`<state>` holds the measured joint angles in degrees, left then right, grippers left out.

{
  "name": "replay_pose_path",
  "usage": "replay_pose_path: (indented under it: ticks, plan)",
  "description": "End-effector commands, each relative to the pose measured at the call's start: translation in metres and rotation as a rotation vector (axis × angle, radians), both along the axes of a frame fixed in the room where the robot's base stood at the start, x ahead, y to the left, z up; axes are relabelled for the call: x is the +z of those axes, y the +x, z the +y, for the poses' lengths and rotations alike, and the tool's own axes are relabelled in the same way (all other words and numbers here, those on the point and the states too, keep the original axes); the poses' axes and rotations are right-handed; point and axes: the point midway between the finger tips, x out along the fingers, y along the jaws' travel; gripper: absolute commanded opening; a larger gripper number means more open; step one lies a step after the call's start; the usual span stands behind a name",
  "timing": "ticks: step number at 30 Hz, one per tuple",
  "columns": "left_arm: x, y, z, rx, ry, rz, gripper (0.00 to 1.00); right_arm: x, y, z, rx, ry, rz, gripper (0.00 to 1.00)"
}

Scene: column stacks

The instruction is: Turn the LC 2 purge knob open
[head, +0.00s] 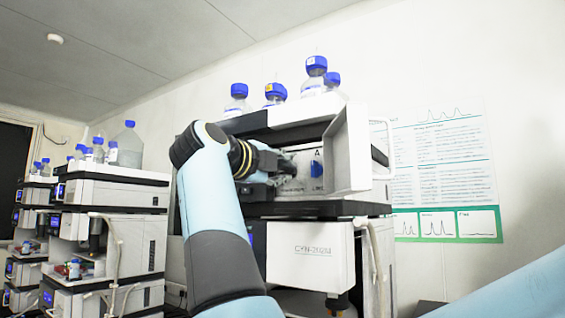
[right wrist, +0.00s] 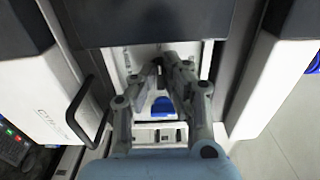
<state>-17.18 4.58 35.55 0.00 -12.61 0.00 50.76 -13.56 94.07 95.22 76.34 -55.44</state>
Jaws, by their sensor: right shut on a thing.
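My right gripper (head: 284,167) reaches into the open bay of the near column stack (head: 313,248), at its pump panel. In the right wrist view its two fingers (right wrist: 164,68) are closed in on a small dark part of the panel, which I take to be the purge knob. The fingers hide most of it, so its turn angle cannot be told. A blue fitting (head: 316,168) sits on the panel just right of the gripper, under a letter A. A blue part (right wrist: 162,106) also shows between the fingers in the right wrist view. My left gripper is out of view.
The bay's white side wall (head: 351,150) stands close right of the gripper. Blue-capped bottles (head: 316,77) stand on top of the stack. A black handle (right wrist: 84,113) shows beside the fingers. More stacks (head: 115,240) stand at left; a poster (head: 445,170) hangs behind.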

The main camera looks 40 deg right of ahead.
Motion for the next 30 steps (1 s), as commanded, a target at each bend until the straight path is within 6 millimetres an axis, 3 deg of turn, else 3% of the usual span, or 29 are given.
replay_pose_path:
  ticks: [17,18,23,30]
  plan:
    - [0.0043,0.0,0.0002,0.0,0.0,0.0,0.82,-0.0018,0.0003,0.0002,0.0,-0.012,0.035,0.0]
    - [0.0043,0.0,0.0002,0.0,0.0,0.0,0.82,-0.0018,0.0003,0.0002,0.0,-0.012,0.035,0.11]
    - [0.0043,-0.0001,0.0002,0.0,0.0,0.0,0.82,-0.0014,0.0003,0.0002,0.0,-0.012,0.034,0.32]
    - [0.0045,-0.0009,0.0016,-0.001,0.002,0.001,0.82,-0.0007,0.0001,0.0,0.0,-0.013,0.032,0.32]
